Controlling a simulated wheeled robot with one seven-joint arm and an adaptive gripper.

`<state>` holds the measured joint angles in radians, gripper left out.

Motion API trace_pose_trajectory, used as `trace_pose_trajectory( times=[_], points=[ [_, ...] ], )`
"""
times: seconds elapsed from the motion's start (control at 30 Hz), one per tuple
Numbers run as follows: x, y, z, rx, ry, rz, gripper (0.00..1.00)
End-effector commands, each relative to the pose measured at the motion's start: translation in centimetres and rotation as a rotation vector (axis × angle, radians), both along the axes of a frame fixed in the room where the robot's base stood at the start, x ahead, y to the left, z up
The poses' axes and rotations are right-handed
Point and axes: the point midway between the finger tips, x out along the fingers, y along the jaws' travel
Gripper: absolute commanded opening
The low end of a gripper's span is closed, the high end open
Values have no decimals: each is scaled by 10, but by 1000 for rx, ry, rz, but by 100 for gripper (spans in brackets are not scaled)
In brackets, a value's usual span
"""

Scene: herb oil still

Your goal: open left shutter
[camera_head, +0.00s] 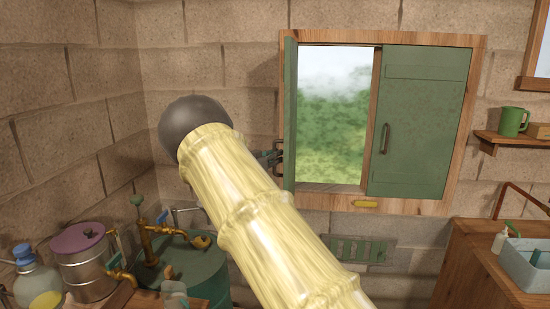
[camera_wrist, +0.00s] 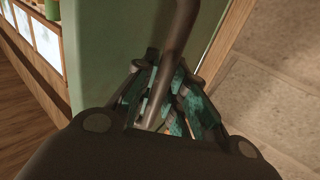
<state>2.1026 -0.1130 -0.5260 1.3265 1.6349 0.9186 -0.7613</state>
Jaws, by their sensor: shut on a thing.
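The green left shutter (camera_head: 290,115) stands swung out from the window, seen almost edge-on in the head view. My gripper (camera_head: 273,157) is beside its left face, partly hidden behind my arm. In the wrist view my gripper (camera_wrist: 165,98) has its fingers closed around the dark bar of the left shutter's handle (camera_wrist: 178,38). The green shutter panel (camera_wrist: 115,45) lies behind the handle there. The green right shutter (camera_head: 425,120) is shut, with its own dark handle (camera_head: 385,138).
A shelf (camera_head: 515,139) with a green mug (camera_head: 512,121) is at right. A wooden counter (camera_head: 485,262) holds a pale bin (camera_head: 530,275). A steel pot (camera_head: 88,272) and green drum (camera_head: 195,272) stand lower left.

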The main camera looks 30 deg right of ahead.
Motion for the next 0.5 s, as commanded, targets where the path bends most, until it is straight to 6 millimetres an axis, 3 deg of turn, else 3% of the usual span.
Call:
trace_pose_trajectory(
  times=[0.03,0.07,0.1,0.2,0.5],
  points=[
    [0,0,0,-2,3,0,0],
    [0,0,0,-2,3,0,15],
    [0,1,0,-2,3,0,22],
    [0,1,0,0,2,1,35],
    [1,2,0,0,0,2,35]
  ],
)
